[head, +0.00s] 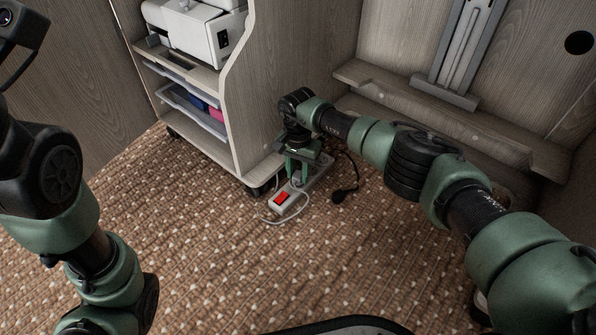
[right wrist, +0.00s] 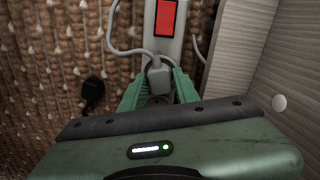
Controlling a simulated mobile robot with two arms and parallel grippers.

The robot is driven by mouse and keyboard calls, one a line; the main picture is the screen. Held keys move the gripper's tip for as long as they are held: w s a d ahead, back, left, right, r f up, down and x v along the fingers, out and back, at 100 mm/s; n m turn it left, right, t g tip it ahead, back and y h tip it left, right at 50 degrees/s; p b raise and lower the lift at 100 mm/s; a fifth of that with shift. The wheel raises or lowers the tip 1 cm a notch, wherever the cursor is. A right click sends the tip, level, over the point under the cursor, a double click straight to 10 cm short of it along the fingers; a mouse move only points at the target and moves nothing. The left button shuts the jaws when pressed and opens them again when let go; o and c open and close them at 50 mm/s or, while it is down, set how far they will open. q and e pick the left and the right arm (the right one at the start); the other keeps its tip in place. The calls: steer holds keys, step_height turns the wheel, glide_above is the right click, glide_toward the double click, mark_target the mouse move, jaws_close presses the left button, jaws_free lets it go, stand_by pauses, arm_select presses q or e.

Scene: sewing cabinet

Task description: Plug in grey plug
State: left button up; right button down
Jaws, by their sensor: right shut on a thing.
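The white power strip (head: 282,202) with a red switch lies on the carpet beside the wheeled cabinet. It also shows in the right wrist view (right wrist: 178,46). My right gripper (head: 300,172) reaches down over the strip. In the right wrist view its green fingers (right wrist: 158,88) are shut on the grey plug (right wrist: 157,75), with a grey cord curving off to the left. The plug is at the strip, in line with it; I cannot tell how deep it sits in a socket. The gripper hides the sockets beneath. My left gripper is out of view.
A black plug (head: 345,194) on a black cord lies on the carpet right of the strip, also in the right wrist view (right wrist: 93,91). The wheeled cabinet (head: 262,110) with a sewing machine (head: 200,35) stands close to the gripper. The carpet (head: 210,250) in front is clear.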

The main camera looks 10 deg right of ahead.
steer(key=shift+f, duration=0.45)
stand_by(0.3)
steer(key=shift+c, duration=2.2)
jaws_free()
steer(key=shift+w+r+p, duration=0.1)
steer(key=shift+r+p, duration=0.35)
steer(key=shift+r, duration=0.05)
step_height(320, 180, up, 7)
steer(key=p, duration=0.5)
